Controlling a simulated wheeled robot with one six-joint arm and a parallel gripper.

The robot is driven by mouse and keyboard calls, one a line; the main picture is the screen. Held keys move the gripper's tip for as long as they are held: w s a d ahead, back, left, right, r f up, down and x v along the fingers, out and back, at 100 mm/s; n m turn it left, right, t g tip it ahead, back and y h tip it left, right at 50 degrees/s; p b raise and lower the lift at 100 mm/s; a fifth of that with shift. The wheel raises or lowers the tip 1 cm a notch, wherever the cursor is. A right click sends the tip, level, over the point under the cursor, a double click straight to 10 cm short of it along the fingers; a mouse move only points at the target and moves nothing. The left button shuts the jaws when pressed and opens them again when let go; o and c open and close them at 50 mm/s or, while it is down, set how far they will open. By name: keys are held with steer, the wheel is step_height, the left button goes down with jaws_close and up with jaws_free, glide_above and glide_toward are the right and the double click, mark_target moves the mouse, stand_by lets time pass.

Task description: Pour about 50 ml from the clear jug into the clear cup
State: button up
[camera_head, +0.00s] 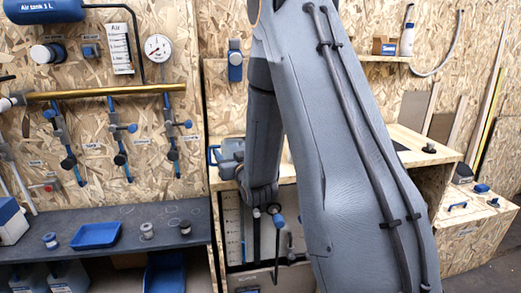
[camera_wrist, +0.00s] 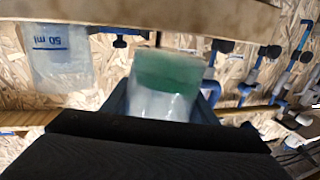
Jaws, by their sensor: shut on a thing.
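The wrist view is upside down relative to the room. My gripper (camera_wrist: 163,102) is shut on a clear vessel with green liquid, which I take to be the clear jug (camera_wrist: 166,74). The green liquid lies in its end toward the picture's top, by the wooden edge. The clear cup (camera_wrist: 60,62), with a blue line and inverted "50 ml" print, is left of the jug and apart from it. I see no green in the cup. In the head view my arm fills the middle, and I cannot make out jug or cup there.
A wooden edge (camera_wrist: 150,14) runs across the top of the wrist view. In the head view, a wooden bench (camera_head: 440,153) stands right of my arm. A dark shelf (camera_head: 110,262) at left holds a blue tray (camera_head: 96,236). A brass pipe (camera_head: 105,92) with valves hangs on the wall.

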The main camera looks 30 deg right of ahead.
mark_target(236, 141)
steer(key=m+p, duration=0.1)
steer(key=d+m+p, duration=0.1)
steer(key=shift+w+d+r+m+g, duration=0.1)
steer(key=shift+d+r+m+g, duration=0.05)
steer(key=shift+r+m+g, duration=0.15)
steer(key=d+r+m+p, duration=0.1)
steer(key=p, duration=0.2)
steer(key=shift+r+m, duration=0.25)
steer(key=shift+m, duration=0.15)
steer(key=m+p, duration=0.1)
steer(key=d+r+m+p, duration=0.1)
steer(key=p, duration=0.1)
steer(key=shift+w+d+r+m+g+y, duration=0.1)
steer(key=shift+w+r+m+g+y, duration=0.2)
steer(key=shift+g+y, duration=0.1)
steer(key=shift+s+m+p, duration=0.1)
steer(key=shift+m+p, duration=0.2)
steer(key=shift+r+m+y+p, duration=0.2)
steer(key=shift+m+y+p, duration=0.3)
steer(key=shift+m+p, duration=0.6)
steer(key=shift+f+m+g, duration=0.3)
steer(key=shift+f+m, duration=0.05)
steer(key=shift+m, duration=0.55)
